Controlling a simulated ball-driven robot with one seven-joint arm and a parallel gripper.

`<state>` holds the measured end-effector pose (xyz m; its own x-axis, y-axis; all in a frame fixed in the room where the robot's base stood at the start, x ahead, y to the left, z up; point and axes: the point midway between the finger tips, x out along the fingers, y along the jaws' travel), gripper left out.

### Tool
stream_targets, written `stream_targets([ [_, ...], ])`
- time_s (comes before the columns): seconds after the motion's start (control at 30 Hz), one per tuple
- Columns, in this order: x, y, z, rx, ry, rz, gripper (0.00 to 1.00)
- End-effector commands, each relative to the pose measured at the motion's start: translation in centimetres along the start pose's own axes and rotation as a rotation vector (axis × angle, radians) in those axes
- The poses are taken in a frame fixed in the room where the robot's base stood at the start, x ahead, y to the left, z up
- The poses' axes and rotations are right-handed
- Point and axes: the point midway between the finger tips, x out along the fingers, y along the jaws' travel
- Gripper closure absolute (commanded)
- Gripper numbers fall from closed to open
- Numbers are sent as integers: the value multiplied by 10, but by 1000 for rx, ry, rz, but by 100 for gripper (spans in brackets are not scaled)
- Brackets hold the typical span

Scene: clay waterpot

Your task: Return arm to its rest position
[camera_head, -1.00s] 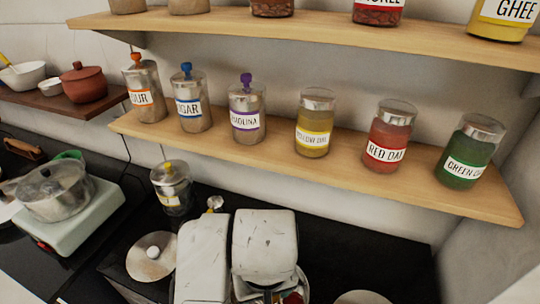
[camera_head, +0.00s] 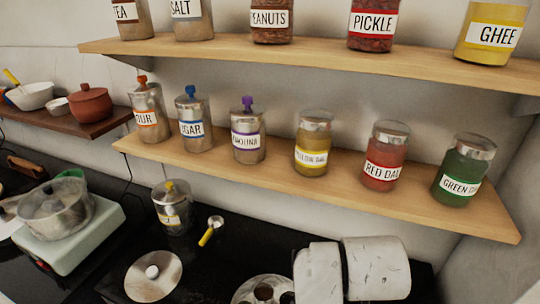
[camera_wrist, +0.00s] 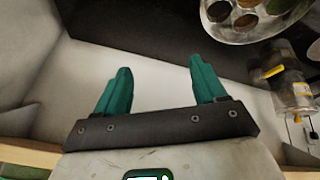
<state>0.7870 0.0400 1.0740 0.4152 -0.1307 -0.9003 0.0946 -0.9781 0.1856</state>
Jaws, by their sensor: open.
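My gripper (camera_wrist: 160,66) shows in the wrist view with its two teal fingers wide apart. Nothing is between them, and they touch nothing that I can see. Pale wall and the dark counter lie behind the fingers. In the head view, white links of my arm fill the bottom right, over the counter (camera_head: 250,222). The gripper itself cannot be made out in the head view.
A shelf (camera_head: 410,203) with several labelled jars runs above the counter; another shelf (camera_head: 300,60) is higher. A steel jar (camera_head: 172,212), a spoon (camera_head: 211,232), a round lid (camera_head: 153,275) and a round spice tray (camera_head: 245,291) are on the counter. A pot (camera_head: 55,210) stands left.

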Motion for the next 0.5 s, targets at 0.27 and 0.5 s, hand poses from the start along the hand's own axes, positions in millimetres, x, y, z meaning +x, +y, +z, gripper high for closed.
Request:
stream_targets([
  [0.27, 26, 85, 51, 23, 64, 78, 30],
  [0.5, 44, 100, 122, 60, 53, 22, 30],
])
